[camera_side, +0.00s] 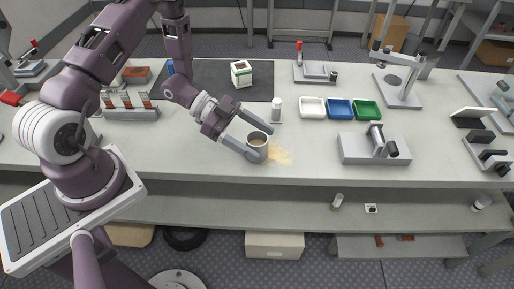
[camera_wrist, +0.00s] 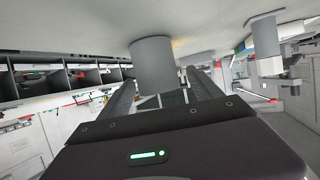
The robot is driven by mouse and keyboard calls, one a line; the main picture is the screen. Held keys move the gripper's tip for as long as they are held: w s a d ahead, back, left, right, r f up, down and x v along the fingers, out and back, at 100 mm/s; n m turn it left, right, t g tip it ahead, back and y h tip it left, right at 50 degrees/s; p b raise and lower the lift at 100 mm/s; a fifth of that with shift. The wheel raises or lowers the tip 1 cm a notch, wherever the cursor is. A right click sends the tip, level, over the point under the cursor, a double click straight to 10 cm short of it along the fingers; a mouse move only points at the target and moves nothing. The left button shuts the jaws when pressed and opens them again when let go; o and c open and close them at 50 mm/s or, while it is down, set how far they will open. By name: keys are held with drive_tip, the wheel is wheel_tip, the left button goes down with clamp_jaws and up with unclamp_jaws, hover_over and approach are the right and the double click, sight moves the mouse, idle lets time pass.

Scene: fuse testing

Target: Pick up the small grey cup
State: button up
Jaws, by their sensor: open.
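The small grey cup (camera_side: 257,150) stands upright near the front of the bench, with brownish contents visible inside. It also shows in the wrist view (camera_wrist: 153,62), just beyond and between my fingers. My gripper (camera_side: 265,144) is open and low over the bench, with one finger on the far side of the cup and the other on its near-left side. In the wrist view my gripper (camera_wrist: 166,80) has its fingers spread apart. I cannot tell whether either finger touches the cup.
Yellowish powder (camera_side: 280,155) lies on the bench right of the cup. A small white cylinder (camera_side: 277,108) stands behind it. White (camera_side: 313,114), blue (camera_side: 340,116) and green (camera_side: 367,117) trays and a grey fixture (camera_side: 374,151) are to the right. The bench's front edge is close.

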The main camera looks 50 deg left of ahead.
sight(266, 145)
drive_tip(key=x, duration=0.3)
drive_tip(key=shift+d, duration=0.15)
drive_tip(key=c, duration=1.5)
drive_tip(key=shift+c, duration=0.4)
drive_tip(key=shift+r, duration=0.1)
